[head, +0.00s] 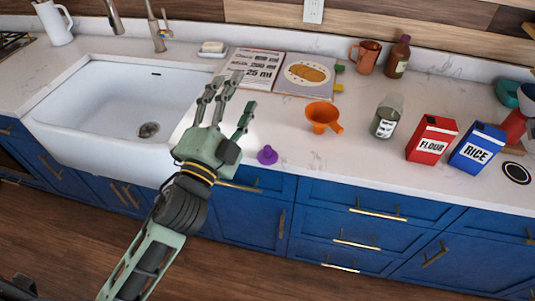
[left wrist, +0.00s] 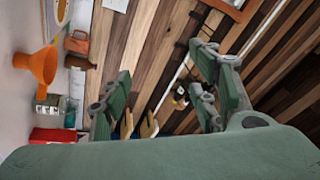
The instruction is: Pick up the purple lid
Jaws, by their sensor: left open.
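The purple lid (head: 267,155) lies on the white counter near its front edge, with a small knob on top, in the head view. My left gripper (head: 228,100) is open and empty, fingers spread and pointing toward the back of the counter. Its palm is just left of the lid and apart from it. In the left wrist view the open fingers (left wrist: 160,95) have nothing between them, and the lid does not show there. My right gripper is not in view.
An orange funnel (head: 322,117) and a glass jar (head: 386,117) stand to the right of the lid, then the red flour box (head: 431,139) and blue rice box (head: 478,148). An open book (head: 305,75) lies behind. The sink (head: 110,100) is at left. Counter around the lid is clear.

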